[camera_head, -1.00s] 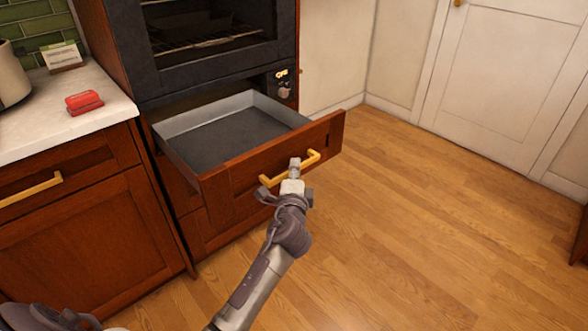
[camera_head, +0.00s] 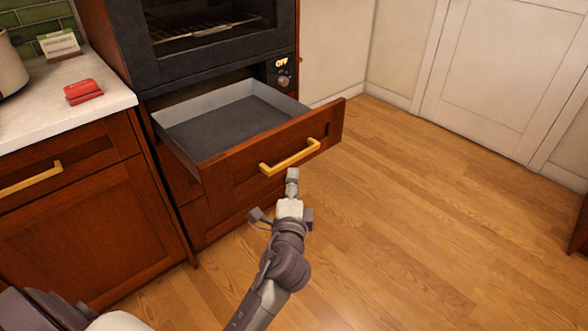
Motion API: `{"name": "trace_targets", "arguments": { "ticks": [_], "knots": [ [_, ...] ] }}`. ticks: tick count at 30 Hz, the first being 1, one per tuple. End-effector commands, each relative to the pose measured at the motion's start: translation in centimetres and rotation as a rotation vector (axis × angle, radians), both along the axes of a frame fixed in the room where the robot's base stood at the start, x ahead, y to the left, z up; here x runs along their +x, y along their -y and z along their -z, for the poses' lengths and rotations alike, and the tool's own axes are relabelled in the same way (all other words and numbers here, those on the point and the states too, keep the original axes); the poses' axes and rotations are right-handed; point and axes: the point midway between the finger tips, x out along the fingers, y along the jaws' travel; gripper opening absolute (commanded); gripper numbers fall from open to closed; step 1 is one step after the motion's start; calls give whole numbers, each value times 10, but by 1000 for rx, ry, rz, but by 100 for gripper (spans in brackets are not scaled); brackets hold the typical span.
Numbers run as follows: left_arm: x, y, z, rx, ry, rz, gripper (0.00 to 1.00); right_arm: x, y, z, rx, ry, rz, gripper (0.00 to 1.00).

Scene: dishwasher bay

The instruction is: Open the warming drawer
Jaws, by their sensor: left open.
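The warming drawer (camera_head: 225,190) is pulled out below the oven. Its grey metal tray (camera_head: 230,125) is empty and its wooden front faces me. The brass handle (camera_head: 291,157) is on that front, with nothing around it. My left gripper (camera_head: 292,178) is open and empty, just below and in front of the handle, apart from it as far as I can see. My right gripper is not in view.
The oven (camera_head: 205,70) is above the drawer, with a knob (camera_head: 283,82) at its lower right. A counter (camera_head: 50,115) with a red object (camera_head: 83,91) is at the left. The wood floor (camera_head: 430,220) to the right is clear.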

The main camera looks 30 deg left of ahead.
Motion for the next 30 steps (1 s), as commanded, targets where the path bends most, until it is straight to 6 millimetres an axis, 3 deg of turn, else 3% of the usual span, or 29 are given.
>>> {"name": "trace_targets", "arguments": {
  "ticks": [7,23,26,29,30],
  "knots": [
    [-22,9,0,-1,-1,0,42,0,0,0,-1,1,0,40],
    [-23,10,1,-3,-1,1,42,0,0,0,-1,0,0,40],
    [-23,11,18,-36,-29,9,42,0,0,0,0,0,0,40],
    [-26,14,63,-135,-108,24,42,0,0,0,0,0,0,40],
    [-29,16,88,-193,-151,28,42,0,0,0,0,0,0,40]
  ]
}}
